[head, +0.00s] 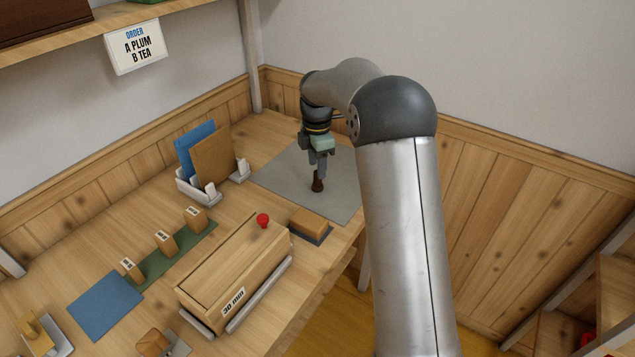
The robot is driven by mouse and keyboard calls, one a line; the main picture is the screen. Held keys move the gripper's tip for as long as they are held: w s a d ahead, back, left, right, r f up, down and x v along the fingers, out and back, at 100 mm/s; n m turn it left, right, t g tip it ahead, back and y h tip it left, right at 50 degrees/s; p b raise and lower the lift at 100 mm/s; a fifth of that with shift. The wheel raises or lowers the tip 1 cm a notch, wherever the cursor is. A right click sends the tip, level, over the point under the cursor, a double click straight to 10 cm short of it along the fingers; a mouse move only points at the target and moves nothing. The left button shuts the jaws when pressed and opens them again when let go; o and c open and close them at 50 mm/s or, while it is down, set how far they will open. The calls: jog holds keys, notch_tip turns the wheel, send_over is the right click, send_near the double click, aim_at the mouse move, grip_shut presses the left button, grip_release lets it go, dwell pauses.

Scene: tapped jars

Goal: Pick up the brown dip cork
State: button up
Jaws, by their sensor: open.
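The brown dip cork (317,185) is a small dark brown piece standing on the grey mat (283,176) at the back right of the bench. My gripper (318,172) points down directly over it, with the fingertips at or just above its top. The jaws are open. At this size I cannot tell whether the fingers straddle the cork's top or touch it.
A long wooden box (232,270) with a red knob (263,220) stands front of the mat. A brown block (309,223) sits near the bench edge. A white rack (190,190) holds blue and brown boards. Small tagged blocks (166,242) stand on a green strip.

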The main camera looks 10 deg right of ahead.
aim_at(318, 181)
jog(key=shift+s+f, duration=0.1)
jog(key=shift+f, duration=2.3)
grip_shut()
